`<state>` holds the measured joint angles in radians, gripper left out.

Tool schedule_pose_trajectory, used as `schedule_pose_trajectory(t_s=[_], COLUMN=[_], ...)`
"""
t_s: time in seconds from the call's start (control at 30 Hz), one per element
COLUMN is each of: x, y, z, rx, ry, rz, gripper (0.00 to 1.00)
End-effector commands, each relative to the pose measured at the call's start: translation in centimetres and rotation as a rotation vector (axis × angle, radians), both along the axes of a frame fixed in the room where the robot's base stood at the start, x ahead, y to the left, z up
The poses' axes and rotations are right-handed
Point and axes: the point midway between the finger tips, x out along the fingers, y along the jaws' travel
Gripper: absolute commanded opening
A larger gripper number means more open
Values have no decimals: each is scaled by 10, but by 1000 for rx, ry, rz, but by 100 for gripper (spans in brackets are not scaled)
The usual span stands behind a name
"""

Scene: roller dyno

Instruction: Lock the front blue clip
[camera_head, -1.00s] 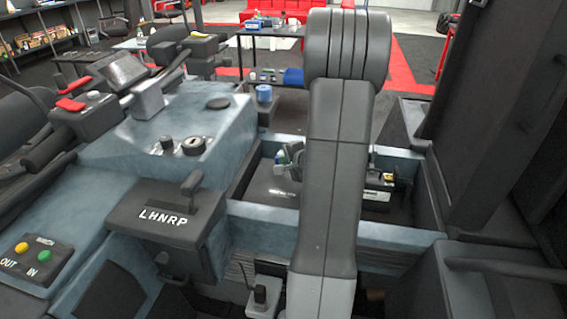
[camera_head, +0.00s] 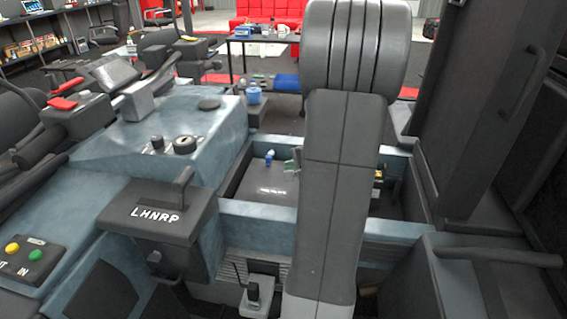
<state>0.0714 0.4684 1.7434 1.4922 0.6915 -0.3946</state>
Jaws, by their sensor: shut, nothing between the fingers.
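A small blue piece (camera_head: 270,156) shows inside the open bay, near its back wall, and may be a blue clip. It is too small to tell whether it is locked or open. A small greenish piece (camera_head: 291,165) shows to its right, against the edge of my arm. My own large dark arm stands upright across the middle of the view and hides much of the bay. My gripper is hidden behind it, so its place relative to the clip cannot be told.
The bay's blue-grey front wall (camera_head: 260,219) runs across below. The lever box marked LHNRP (camera_head: 158,214) stands at left, with yellow and green buttons (camera_head: 36,255) further left. A dark upright panel with a handle (camera_head: 524,82) stands close on the right.

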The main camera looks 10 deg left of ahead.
Motion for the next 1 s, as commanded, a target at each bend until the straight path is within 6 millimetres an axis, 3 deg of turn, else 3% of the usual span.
schedule_pose_trajectory(t_s=[0.2,0.4,0.77,1.0], x=[-21,-27,-27,-14], y=[-19,-25,-25,-12], z=[17,21,21,10], rx=[0,-1,0,0], ry=[-2,1,1,3], rz=[0,0,1,3], gripper=[0,0,0,0])
